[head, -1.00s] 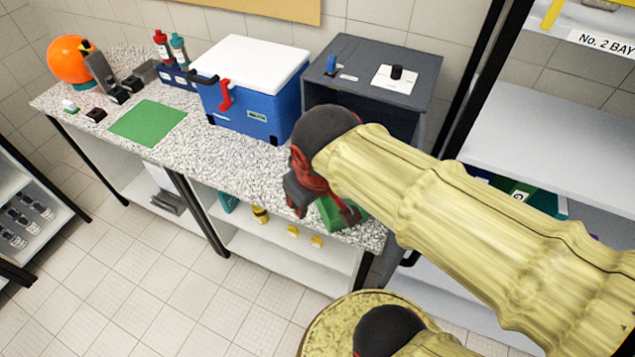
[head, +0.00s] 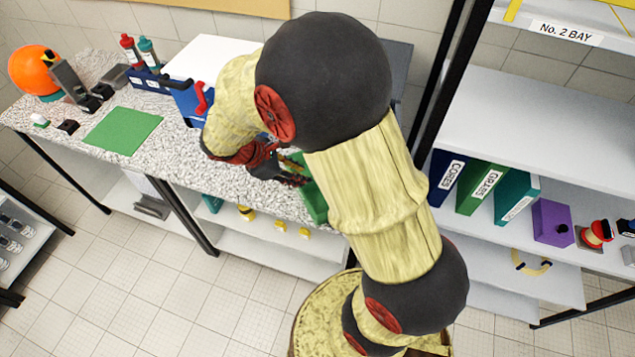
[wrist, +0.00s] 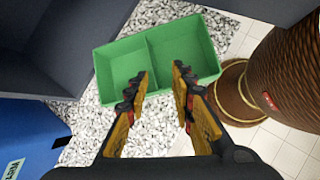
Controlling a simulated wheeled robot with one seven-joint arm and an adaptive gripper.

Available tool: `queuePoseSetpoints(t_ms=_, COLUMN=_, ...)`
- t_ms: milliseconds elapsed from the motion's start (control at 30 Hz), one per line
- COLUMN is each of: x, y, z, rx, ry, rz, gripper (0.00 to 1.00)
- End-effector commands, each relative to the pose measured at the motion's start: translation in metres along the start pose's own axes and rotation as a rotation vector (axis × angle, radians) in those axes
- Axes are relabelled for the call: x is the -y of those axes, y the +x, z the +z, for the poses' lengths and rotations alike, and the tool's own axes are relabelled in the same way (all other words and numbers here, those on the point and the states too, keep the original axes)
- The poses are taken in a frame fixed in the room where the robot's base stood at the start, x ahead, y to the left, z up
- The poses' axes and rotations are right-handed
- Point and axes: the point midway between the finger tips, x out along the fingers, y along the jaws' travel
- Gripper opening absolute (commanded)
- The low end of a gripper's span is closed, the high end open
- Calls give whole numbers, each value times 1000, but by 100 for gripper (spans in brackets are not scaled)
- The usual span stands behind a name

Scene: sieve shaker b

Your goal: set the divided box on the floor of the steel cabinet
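The divided box is a green open tray with two compartments. In the wrist view the box (wrist: 122,66) rests on the speckled counter. In the head view the box (head: 316,204) is partly hidden by my arm at the counter's right front. My gripper (wrist: 160,72) is open and empty; in the wrist view its fingertips lie over the box, one on each side of the divider, at a height I cannot judge. It also shows in the head view (head: 288,172). The steel cabinet (wrist: 76,45) is dark grey, left of the box; in the head view the cabinet (head: 400,56) is mostly hidden.
A blue cooler (head: 186,104) with a white lid stands left of the cabinet. A green mat (head: 122,131) and an orange ball (head: 32,68) are farther left. A shelf rack (head: 550,120) with binders stands on the right.

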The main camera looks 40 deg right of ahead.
Motion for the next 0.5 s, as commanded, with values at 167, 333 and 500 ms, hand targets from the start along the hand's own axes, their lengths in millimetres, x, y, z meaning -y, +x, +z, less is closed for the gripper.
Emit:
queuePoseSetpoints(t_ms=167, x=-12, y=36, z=-15, rx=107, ry=-197, rz=2, gripper=24)
queuePoseSetpoints(t_ms=333, x=-16, y=49, z=-20, rx=140, ry=-263, rz=5, gripper=24)
queuePoseSetpoints(t_ms=500, x=-16, y=65, z=-19, rx=143, ry=-268, rz=5, gripper=24)
